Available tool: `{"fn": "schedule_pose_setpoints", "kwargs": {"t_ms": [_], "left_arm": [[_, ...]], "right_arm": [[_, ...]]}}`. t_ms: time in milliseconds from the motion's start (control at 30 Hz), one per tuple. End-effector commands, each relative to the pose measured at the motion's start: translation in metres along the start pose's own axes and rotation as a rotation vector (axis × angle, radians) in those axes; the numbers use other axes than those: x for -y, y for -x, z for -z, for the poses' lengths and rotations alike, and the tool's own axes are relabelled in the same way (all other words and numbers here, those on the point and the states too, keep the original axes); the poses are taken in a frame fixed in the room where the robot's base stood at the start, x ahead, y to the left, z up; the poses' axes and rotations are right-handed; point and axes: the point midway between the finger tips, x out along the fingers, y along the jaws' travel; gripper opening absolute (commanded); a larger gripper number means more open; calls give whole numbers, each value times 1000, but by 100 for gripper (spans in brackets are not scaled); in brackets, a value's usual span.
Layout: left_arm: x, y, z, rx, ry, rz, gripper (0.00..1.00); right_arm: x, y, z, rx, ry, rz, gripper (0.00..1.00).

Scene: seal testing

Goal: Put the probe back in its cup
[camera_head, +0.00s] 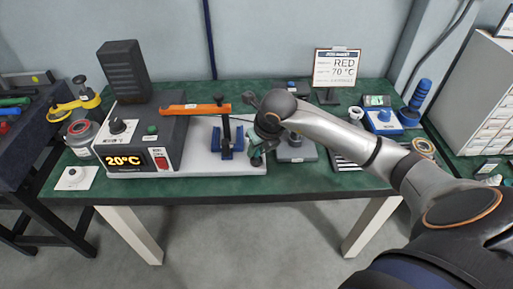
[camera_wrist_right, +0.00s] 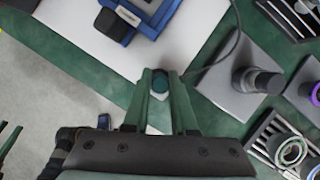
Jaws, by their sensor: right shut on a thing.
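My right gripper (camera_head: 258,158) is low over the front edge of the white plate, right of the blue clamp stand. In the right wrist view its green fingers (camera_wrist_right: 160,84) are shut on a small dark teal, round-ended thing, which looks like the probe (camera_wrist_right: 160,80). A thin dark cable runs close to it. A grey square block with a short dark upright cylinder (camera_wrist_right: 258,82) stands to the right, apart from the fingers. It also shows in the head view (camera_head: 297,154). I cannot tell for sure whether it is the cup. My left gripper is not in the head view.
A grey heater box (camera_head: 120,140) reading 20°C stands at the left. A sign (camera_head: 336,70) reads RED 70 °C. A slotted rack (camera_wrist_right: 270,140) and rings are at the right. The front table strip is clear.

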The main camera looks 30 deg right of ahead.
Motion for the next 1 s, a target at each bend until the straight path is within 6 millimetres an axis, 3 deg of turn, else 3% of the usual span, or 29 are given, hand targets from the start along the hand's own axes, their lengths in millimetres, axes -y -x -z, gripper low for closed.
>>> {"fn": "schedule_pose_setpoints", "kwargs": {"t_ms": [33, 333, 667, 1000], "left_arm": [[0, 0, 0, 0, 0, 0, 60], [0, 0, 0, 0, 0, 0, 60], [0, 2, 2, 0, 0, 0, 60], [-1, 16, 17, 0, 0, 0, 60]], "right_arm": [[0, 0, 0, 1, 0, 0, 27], [0, 0, 0, 0, 0, 0, 60], [0, 3, -1, 0, 0, 0, 60], [0, 31, -13, 1, 0, 1, 60]]}}
